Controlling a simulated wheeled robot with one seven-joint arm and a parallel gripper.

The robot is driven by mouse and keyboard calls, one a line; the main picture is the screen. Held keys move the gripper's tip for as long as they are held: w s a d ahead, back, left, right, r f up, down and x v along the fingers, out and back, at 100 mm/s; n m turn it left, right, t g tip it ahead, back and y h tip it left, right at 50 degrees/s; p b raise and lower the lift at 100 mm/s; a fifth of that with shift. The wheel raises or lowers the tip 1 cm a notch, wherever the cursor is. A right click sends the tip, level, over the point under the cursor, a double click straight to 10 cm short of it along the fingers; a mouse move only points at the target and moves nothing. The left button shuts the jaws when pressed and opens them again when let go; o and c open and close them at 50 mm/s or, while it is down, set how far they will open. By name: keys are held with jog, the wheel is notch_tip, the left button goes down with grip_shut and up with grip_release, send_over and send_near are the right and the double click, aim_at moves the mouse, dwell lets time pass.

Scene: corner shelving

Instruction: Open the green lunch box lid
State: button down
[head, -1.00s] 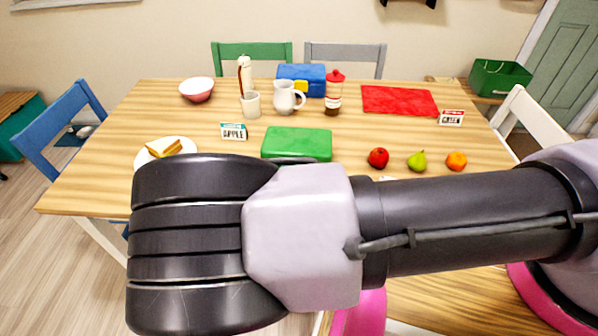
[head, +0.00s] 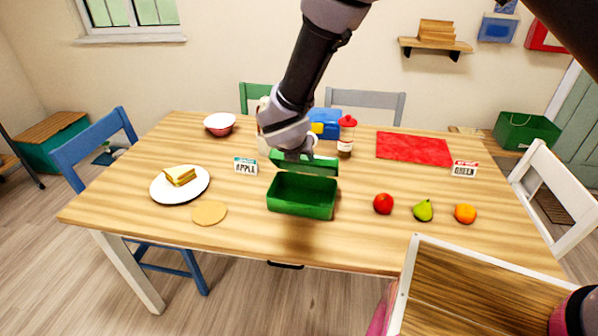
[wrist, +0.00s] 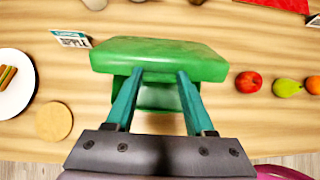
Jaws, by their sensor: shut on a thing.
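The green lunch box (head: 302,207) stands open in the middle of the table, and its dark green inside shows in the head view. Its lid (head: 318,166) is raised at the box's back edge. My gripper (head: 297,156) reaches down from above to the lid and is shut on it. In the wrist view the lid (wrist: 160,50) spans the far end of my two teal fingers, and my gripper (wrist: 160,74) meets its near edge. Part of the box shows between the fingers. The exact contact is hidden by the gripper in the head view.
A plate (head: 160,192) with a sandwich and a round tan disc (head: 209,213) lie left of the box. An apple (head: 383,203), pear (head: 423,210) and orange (head: 465,213) stand right. A small sign (head: 245,166) and a red-capped bottle (head: 347,137) are close by.

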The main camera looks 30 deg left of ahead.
jog(key=w+g, duration=0.1)
jog(key=w+r+g, duration=0.1)
jog(key=w+r, duration=0.1)
jog(key=shift+w+a+g+h, duration=0.3)
jog(key=shift+w+a+g, duration=0.1)
jog(key=shift+w+a+r, duration=0.15)
jog(key=shift+w, duration=0.4)
jog(key=shift+w+a+r, duration=0.15)
jog(key=shift+w, duration=0.35)
jog(key=shift+w+a+r, duration=0.15)
jog(key=shift+w, duration=0.4)
jog(key=shift+c, duration=1.2)
grip_release()
jog(key=v, duration=1)
jog(key=shift+s+r, duration=0.25)
jog(key=shift+r, duration=0.05)
